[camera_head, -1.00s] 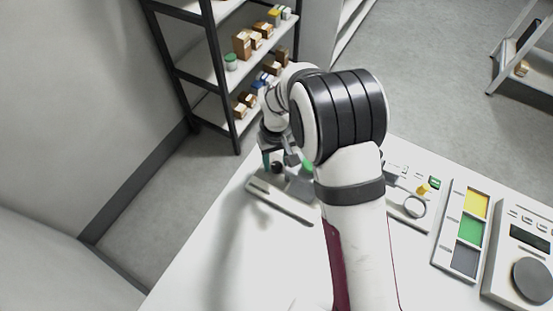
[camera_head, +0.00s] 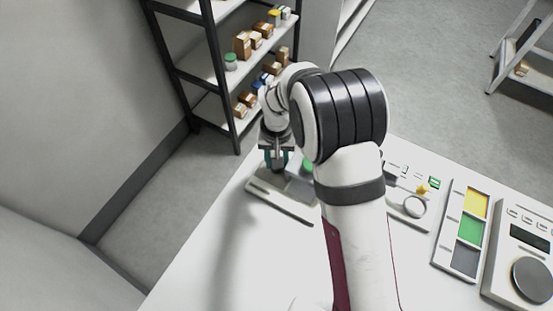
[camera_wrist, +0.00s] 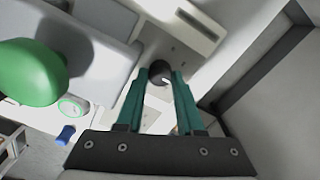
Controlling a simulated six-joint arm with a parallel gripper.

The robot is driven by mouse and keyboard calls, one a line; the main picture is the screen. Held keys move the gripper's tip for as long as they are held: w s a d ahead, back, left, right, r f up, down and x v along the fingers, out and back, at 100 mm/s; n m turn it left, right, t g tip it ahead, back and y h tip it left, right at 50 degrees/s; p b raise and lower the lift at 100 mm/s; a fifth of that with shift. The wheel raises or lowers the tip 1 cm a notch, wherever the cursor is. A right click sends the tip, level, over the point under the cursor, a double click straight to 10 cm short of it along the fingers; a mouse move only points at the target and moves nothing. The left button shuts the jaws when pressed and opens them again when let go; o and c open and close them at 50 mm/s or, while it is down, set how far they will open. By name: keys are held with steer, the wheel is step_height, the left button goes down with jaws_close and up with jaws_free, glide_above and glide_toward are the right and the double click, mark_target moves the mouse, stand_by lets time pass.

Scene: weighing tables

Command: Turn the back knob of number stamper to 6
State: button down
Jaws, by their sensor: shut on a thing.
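The number stamper (camera_head: 280,203) lies at the left end of the white table in the head view, partly hidden by my arm. Its green part (camera_head: 308,166) shows beside my wrist and large at the left of the wrist view (camera_wrist: 30,72). A dark round knob (camera_wrist: 160,72) with a light mark on it stands between my teal fingertips in the wrist view. My gripper (camera_head: 274,160) points down over the stamper's back end and is shut on this knob. I cannot read any number on it.
To the right on the table (camera_head: 190,285) are a magnifier-like ring (camera_head: 414,206), a tray with yellow, green and grey squares (camera_head: 447,240), and a scale (camera_head: 507,290). A shelf with boxes (camera_head: 242,45) stands behind the table. The table's front left is clear.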

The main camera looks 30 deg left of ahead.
steer(key=c, duration=0.8)
jaws_free()
